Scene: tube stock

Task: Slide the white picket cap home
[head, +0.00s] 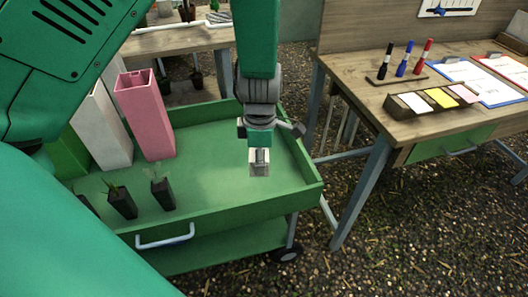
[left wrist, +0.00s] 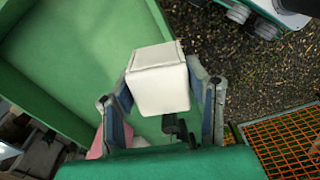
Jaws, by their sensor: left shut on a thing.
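The white picket cap (left wrist: 158,80), a small white block, is between the fingers of my left gripper (head: 259,152). In the head view, the cap (head: 259,168) shows only in part below the gripper, above the right part of the green cart tray. The white picket (head: 104,128), a tall square post, stands slightly tilted at the tray's left, well apart from the cap. Its top is partly hidden by my arm. A pink picket (head: 147,116) with an open square top stands right beside it, and a green one (head: 68,155) stands to its left. My right gripper is not in view.
Several small black seedling pots (head: 122,202) stand near the front of the cart tray (head: 306,190). The tray's middle and right are clear. A wooden desk (head: 365,98) on the right holds markers, cards and clipboards. A bench (head: 180,40) stands behind.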

